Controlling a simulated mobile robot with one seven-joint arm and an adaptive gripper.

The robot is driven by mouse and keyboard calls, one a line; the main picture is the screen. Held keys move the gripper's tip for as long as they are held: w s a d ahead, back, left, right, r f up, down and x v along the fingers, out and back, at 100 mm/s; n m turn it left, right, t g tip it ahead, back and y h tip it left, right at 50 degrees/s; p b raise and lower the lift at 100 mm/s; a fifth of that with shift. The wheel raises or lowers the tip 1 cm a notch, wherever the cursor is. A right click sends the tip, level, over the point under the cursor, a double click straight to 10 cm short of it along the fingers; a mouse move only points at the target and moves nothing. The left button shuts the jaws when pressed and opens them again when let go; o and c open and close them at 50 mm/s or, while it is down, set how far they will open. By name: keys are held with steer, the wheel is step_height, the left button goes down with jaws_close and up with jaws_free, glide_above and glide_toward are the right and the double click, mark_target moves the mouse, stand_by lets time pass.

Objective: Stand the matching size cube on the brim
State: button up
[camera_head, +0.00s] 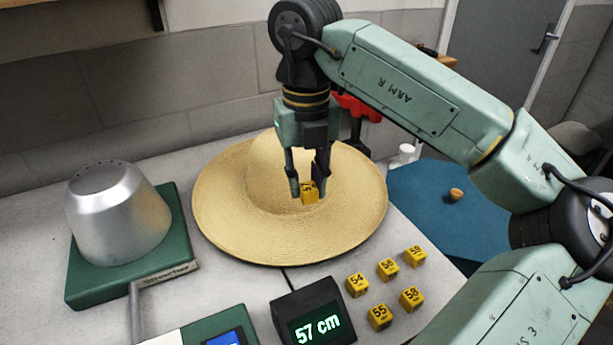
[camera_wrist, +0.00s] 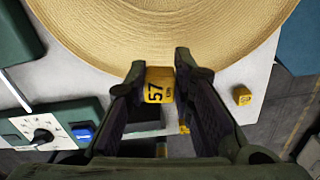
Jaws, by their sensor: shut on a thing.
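My gripper (camera_head: 308,188) is shut on a yellow cube (camera_head: 310,194). The cube reads 57 in the wrist view (camera_wrist: 159,86), its digits turned sideways. In the head view it hangs in front of the crown of the straw hat (camera_head: 230,210), over the brim. In the wrist view the hat (camera_wrist: 110,30) lies beyond the fingertips and the cube overlaps the brim's edge. It looks held above the brim; the exact gap is unclear. A dark display (camera_head: 315,325) reads 57 cm.
Several other numbered yellow cubes (camera_head: 388,269) stand on the table right of the display. A metal press dome (camera_head: 115,215) on a green base (camera_head: 85,285) stands at left. A blue mat (camera_head: 440,215) with a small orange-brown item (camera_head: 456,194) is at right.

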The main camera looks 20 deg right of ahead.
steer(key=b, duration=0.5)
glide_above(306, 231)
steer(key=shift+f, duration=3.95)
steer(key=shift+f+b, duration=0.9)
steer(key=shift+b, duration=0.1)
steer(key=shift+s, duration=0.1)
steer(key=o, duration=0.9)
steer(key=shift+c, duration=0.2)
